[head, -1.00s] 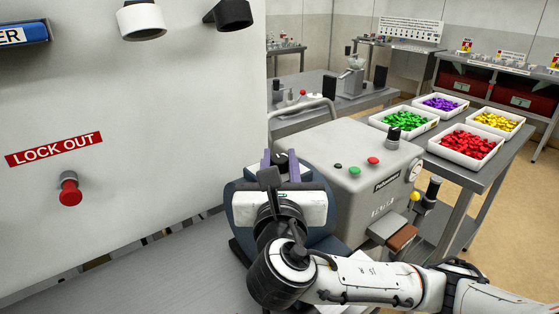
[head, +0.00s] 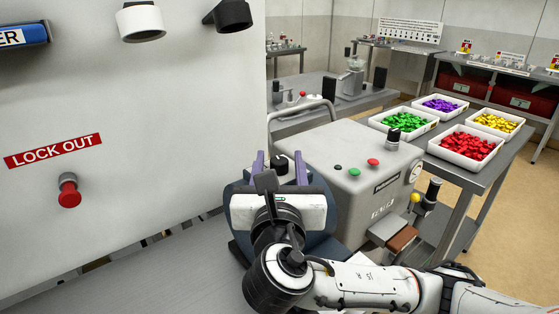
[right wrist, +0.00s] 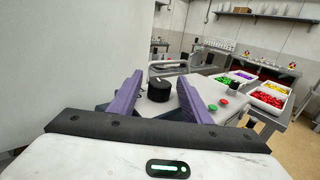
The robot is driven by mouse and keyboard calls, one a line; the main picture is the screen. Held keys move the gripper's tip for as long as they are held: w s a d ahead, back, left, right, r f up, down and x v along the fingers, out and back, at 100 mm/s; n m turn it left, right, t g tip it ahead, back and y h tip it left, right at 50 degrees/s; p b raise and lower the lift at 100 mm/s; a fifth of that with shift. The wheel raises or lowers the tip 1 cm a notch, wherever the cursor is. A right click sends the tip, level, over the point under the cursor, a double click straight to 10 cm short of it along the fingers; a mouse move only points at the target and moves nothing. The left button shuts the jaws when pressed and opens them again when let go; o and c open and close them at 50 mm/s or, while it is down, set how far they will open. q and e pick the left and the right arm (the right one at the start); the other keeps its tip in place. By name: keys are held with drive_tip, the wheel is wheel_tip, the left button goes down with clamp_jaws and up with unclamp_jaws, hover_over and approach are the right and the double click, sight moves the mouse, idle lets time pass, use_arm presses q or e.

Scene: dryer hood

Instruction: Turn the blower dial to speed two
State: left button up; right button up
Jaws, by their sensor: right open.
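A round black dial (right wrist: 158,90) shows between my right gripper's fingers in the right wrist view, on a light surface beyond the palm. Its top also shows between the fingers in the head view (head: 281,162). I cannot read any speed marks on it. My right gripper (right wrist: 160,80) has two purple fingers, spread apart with a gap on each side of the dial. They do not visibly touch it. In the head view, the right gripper (head: 280,168) and its wrist hide the surface below the dial. My left gripper is not in view.
A grey machine (head: 365,195) with green and red buttons and a black knob (head: 393,138) stands right of the gripper. A white panel with a red lock-out knob (head: 69,190) fills the left. Trays of coloured pieces (head: 465,146) stand on a bench at right.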

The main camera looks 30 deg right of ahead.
drive_tip(key=v, duration=0.9)
drive_tip(key=shift+s+a, duration=0.2)
drive_tip(key=shift+s, duration=0.1)
